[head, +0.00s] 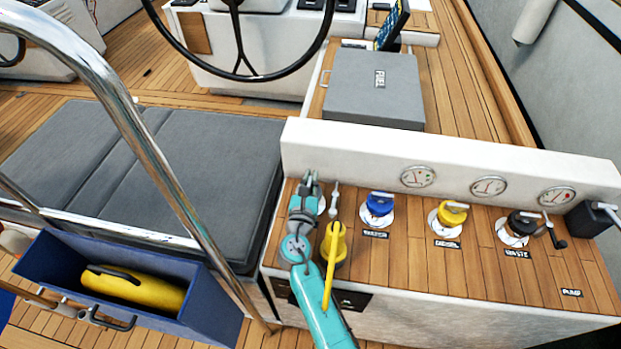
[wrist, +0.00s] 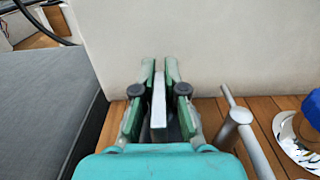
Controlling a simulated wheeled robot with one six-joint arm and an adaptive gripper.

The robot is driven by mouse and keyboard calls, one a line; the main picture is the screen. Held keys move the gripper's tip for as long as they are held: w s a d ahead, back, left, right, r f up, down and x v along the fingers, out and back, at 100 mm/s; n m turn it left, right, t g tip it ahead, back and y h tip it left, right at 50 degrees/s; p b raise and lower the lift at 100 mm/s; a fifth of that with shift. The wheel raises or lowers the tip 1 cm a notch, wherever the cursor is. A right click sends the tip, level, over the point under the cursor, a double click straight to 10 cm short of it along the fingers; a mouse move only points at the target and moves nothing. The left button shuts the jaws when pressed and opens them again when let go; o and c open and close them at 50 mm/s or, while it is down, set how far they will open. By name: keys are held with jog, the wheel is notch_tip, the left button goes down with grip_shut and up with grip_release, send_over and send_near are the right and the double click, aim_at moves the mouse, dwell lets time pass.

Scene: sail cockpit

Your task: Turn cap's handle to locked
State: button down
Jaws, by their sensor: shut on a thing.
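My gripper (head: 311,184) is at the left end of the wooden side deck, close to the white upright panel. In the wrist view its green fingers (wrist: 158,88) are shut on a flat, pale grey bar (wrist: 158,105) that stands between them. What the bar joins below is hidden by my gripper. The edge of a white disc (head: 321,205) shows beside my gripper. No locked marking is readable.
A grey lever (head: 334,197) stands just right of my gripper and shows in the wrist view (wrist: 237,117). A black crank (head: 549,232) is farther right. A steel rail (head: 150,150) and grey cushion (head: 215,170) lie left.

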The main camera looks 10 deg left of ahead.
jog(key=shift+m+h, duration=0.3)
jog(key=shift+h, duration=0.2)
jog(key=m+h, duration=0.1)
jog(key=h, duration=0.1)
jog(key=m+h, duration=0.1)
jog(key=h, duration=0.1)
jog(key=shift+d+m+g, duration=0.2)
jog(key=shift+m+g, duration=0.1)
jog(key=shift+g, duration=0.1)
jog(key=m+g+h, duration=0.1)
jog(key=h, duration=0.1)
jog(key=m+g+h, duration=0.1)
jog(key=m+h, duration=0.1)
jog(key=h, duration=0.1)
jog(key=shift+s+d+r+m+g, duration=0.1)
jog(key=shift+s+d+m+g, duration=0.05)
jog(key=shift+d+m+g, duration=0.2)
jog(key=m+g+h, duration=0.3)
jog(key=shift+s+d+g+h, duration=0.3)
jog(key=shift+d+g+h, duration=0.05)
jog(key=shift+h, duration=0.05)
jog(key=shift+s+d+m+g+h, duration=0.1)
jog(key=shift+m+g+h, duration=0.35)
jog(key=shift+m+g, duration=0.25)
jog(key=shift+s+d+m+g+h, duration=0.1)
jog(key=shift+m+g+h, duration=0.4)
jog(key=shift+g, duration=0.3)
jog(key=shift+s+m+g+h, duration=0.2)
jog(key=shift+m+g+h, duration=0.15)
jog(key=shift+m+g, duration=0.4)
